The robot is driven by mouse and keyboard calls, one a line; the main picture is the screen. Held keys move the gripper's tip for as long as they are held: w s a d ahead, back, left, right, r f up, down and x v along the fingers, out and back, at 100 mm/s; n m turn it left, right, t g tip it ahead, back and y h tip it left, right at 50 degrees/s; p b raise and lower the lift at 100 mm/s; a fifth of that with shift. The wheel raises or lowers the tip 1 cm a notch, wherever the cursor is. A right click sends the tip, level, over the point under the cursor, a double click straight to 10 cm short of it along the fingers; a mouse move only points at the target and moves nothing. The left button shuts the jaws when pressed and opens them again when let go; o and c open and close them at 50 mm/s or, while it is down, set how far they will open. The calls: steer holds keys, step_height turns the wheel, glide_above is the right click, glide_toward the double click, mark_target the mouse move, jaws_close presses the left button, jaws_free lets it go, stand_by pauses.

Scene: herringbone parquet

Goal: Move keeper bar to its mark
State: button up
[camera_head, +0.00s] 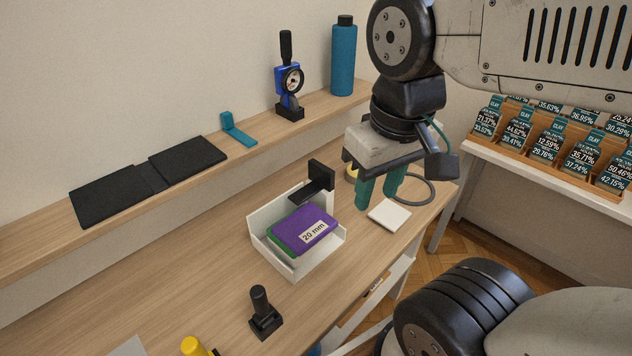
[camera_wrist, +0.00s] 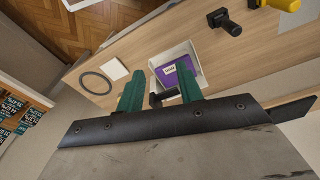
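I cannot tell for sure which thing is the keeper bar or which is its mark. A black angled piece (camera_head: 318,184) stands at the back of a white open box (camera_head: 294,268); it also shows between my fingers in the wrist view (camera_wrist: 166,98). A flat white square (camera_head: 389,214) lies on the bench right of the box, also in the wrist view (camera_wrist: 114,69). My gripper (camera_head: 377,201) has green fingers pointing down, apart and empty, above the bench behind the white square. The wrist view shows the gap between the fingertips (camera_wrist: 160,74).
A purple block marked 20 mm (camera_head: 303,229) lies in the box. A grey ring (camera_head: 432,187) lies beside the square. A black knobbed piece (camera_head: 264,313) stands at the front. The shelf holds black pads (camera_head: 188,159), a teal bracket (camera_head: 237,130), a blue gauge (camera_head: 289,80) and a bottle (camera_head: 343,60).

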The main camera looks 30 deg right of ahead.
steer(key=shift+o, duration=0.4)
steer(key=n+g, duration=0.2)
steer(key=n, duration=0.1)
glide_above(321, 165)
step_height(321, 165, down, 12)
steer(key=shift+r, duration=0.2)
steer(key=shift+f+t, duration=0.1)
steer(key=shift+t, duration=0.2)
step_height(321, 165, down, 8)
steer(key=shift+r, duration=0.25)
jaws_close()
